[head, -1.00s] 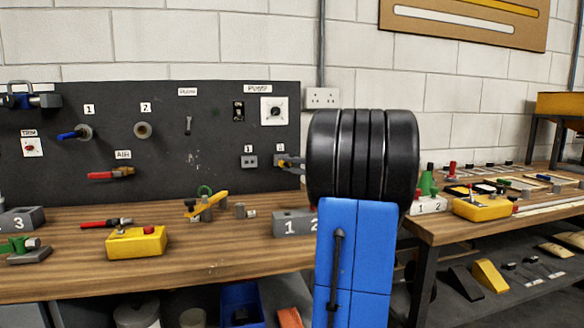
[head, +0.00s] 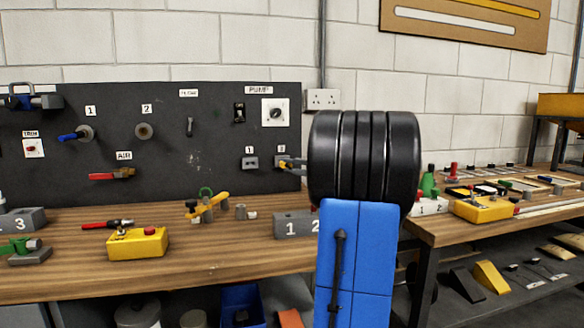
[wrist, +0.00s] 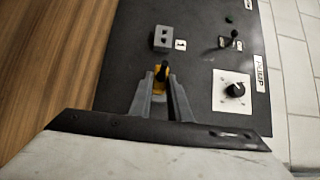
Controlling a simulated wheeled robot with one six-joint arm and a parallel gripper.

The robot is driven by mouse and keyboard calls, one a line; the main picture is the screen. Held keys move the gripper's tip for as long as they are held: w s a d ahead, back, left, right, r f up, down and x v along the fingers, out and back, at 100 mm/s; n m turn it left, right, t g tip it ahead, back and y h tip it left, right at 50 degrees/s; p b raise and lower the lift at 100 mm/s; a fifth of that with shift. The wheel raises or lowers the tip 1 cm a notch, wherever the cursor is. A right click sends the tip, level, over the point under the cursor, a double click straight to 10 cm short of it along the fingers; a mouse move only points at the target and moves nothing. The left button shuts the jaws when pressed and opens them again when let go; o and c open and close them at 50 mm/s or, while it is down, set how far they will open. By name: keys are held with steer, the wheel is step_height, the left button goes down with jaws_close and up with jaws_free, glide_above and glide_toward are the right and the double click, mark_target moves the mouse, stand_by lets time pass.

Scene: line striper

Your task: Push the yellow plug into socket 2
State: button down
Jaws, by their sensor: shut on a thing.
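My gripper (wrist: 161,95) is shut on the yellow plug (wrist: 158,86), whose dark tip points up in the wrist view. In the head view my gripper (head: 292,163) is at the right end of the dark panel, at the socket labelled 2 (head: 281,149). Only its label shows clearly; the socket itself is hidden behind the gripper and plug. Whether the plug is seated in it cannot be told. Socket 1 (head: 250,163), a grey block, is free just to the left; it also shows in the wrist view (wrist: 163,39).
The dark panel (head: 200,120) also carries a pump knob (head: 275,113), a switch (head: 239,113) and a red air valve (head: 112,174).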

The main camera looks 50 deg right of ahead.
steer(key=shift+w+d, duration=0.4)
steer(key=shift+w, duration=0.2)
steer(key=shift+w+d, duration=0.35)
steer(key=shift+w, duration=0.25)
stand_by(1.5)
steer(key=c, duration=1.3)
jaws_free()
steer(key=shift+o, duration=0.2)
steer(key=s+d, duration=0.1)
steer(key=s, duration=0.6)
stand_by(0.4)
